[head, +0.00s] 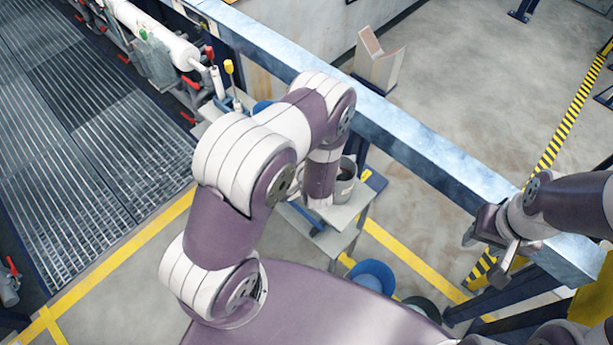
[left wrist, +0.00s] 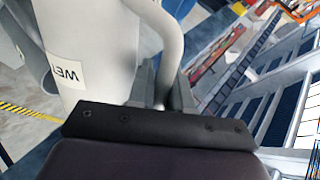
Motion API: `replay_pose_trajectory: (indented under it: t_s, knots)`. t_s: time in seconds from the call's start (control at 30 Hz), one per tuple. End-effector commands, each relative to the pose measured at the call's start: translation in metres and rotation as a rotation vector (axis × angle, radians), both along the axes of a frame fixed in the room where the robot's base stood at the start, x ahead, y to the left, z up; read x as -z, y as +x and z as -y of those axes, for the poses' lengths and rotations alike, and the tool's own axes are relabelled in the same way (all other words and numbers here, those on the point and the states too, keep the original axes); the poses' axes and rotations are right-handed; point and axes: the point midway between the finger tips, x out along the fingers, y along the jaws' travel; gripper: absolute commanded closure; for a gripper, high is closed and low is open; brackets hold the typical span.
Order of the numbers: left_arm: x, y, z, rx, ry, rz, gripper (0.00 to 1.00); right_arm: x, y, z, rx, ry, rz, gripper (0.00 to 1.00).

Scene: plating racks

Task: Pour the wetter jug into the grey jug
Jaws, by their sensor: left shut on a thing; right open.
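A pale jug (left wrist: 88,55) fills the left of the left wrist view, with a white label reading "WE", the rest cut off. My left gripper (left wrist: 163,95) is shut on its handle (left wrist: 165,40). In the head view my left arm hides this gripper. A grey open-topped vessel (head: 346,186) with a dark inside shows beside the arm's end, above or on a small pale table; I cannot tell which jug it is. My right gripper (head: 487,252) is open and empty at the right, apart from the jugs.
The small pale table (head: 340,237) stands before a long blue-grey beam (head: 420,140). Blue round containers (head: 372,276) stand on the floor near it. A pipe with red-handled valves (head: 165,40) runs along the grating (head: 80,130). The floor behind the beam is mostly clear.

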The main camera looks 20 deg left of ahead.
Motion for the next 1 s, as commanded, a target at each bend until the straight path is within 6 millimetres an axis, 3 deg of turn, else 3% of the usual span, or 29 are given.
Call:
replay_pose_trajectory:
  t_s: [0.5,1.0]
  knots:
    - [0.031,-0.016,-0.015,-0.001,-0.157,0.173,1.00,0.038,0.000,0.000,0.000,0.000,0.000,0.57]
    - [0.036,-0.019,-0.017,-0.001,-0.201,0.223,1.00,0.046,0.000,0.000,0.000,0.000,0.000,0.57]
